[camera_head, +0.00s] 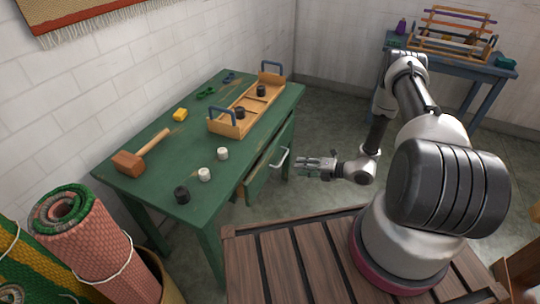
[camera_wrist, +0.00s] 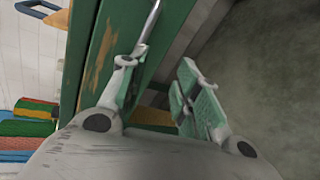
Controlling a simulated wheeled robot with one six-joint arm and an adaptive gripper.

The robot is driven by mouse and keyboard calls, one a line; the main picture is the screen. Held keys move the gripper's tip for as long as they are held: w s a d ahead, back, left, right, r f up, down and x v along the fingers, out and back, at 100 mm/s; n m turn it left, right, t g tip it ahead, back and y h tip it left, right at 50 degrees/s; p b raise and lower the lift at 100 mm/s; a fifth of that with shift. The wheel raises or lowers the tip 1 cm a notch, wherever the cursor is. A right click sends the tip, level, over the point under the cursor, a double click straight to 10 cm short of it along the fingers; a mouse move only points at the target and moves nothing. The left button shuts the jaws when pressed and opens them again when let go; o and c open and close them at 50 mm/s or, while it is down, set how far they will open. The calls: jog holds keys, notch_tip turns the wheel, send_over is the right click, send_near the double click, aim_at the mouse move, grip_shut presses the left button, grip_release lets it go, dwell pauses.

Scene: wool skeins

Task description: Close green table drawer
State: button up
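The green table (camera_head: 165,150) stands at the left in the head view. Its drawer (camera_head: 257,178) is partly open, sticking out from the table's right side, with a pale metal handle (camera_head: 281,159) on its front. My gripper (camera_head: 303,165) is just right of the drawer front, pointing left toward it. In the wrist view my gripper (camera_wrist: 160,82) is open, its two fingers apart with nothing clearly between them. The green, worn drawer front (camera_wrist: 105,50) is by the left finger, and the handle (camera_wrist: 150,22) ends near that fingertip. I cannot tell whether they touch.
A wooden tray (camera_head: 233,123) with blue handles, a mallet (camera_head: 140,153), a yellow block (camera_head: 180,115) and several small black and white pieces lie on the tabletop. Rolled rugs (camera_head: 85,240) stand at the lower left. A blue table (camera_head: 455,62) is at the back right.

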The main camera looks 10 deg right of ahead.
aim_at(283, 158)
jog(key=w+a, duration=0.1)
jog(key=a, duration=0.1)
jog(key=w+a+m, duration=0.1)
jog(key=w+a, duration=0.1)
jog(key=w+a+m+y, duration=0.1)
jog(key=w+a, duration=0.1)
jog(key=a, duration=0.1)
jog(key=shift+w+r+t, duration=0.15)
jog(key=shift+r+t, duration=0.2)
jog(key=shift+t, duration=0.05)
jog(key=shift+c, duration=0.2)
grip_shut()
jog(key=shift+a, duration=0.1)
